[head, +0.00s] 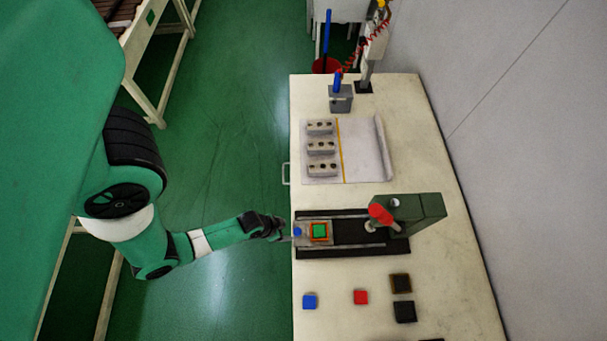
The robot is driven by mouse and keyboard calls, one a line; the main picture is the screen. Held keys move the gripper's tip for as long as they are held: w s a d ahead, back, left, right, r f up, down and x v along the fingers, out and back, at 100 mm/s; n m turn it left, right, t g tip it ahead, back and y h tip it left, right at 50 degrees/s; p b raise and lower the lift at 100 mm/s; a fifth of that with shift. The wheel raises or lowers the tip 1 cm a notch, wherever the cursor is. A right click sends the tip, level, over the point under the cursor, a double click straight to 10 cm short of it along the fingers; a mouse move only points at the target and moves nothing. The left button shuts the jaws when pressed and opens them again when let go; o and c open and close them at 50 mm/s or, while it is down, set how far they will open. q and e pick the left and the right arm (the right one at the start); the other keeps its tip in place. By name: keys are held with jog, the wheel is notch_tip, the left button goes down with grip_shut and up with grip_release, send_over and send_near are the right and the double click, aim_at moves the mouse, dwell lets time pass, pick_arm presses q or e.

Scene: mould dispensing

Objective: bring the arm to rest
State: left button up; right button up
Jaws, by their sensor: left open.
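My left arm reaches in from the left, and its dark gripper (284,232) is at the table's left edge. The gripper is open, with its tips close beside a small blue piece (297,232) at the left end of a black rail fixture. I cannot tell whether the tips touch it. A green square in an orange-brown frame (319,223) sits on the fixture, just right of the blue piece. My right gripper is not in view.
A green machine with a red handle (380,213) stands at the fixture's right end. Grey moulds (320,147) lie on a white sheet behind. Green floor (230,130) left of the table is free.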

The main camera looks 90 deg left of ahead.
pick_arm(q)
jog(key=shift+v, duration=1.2)
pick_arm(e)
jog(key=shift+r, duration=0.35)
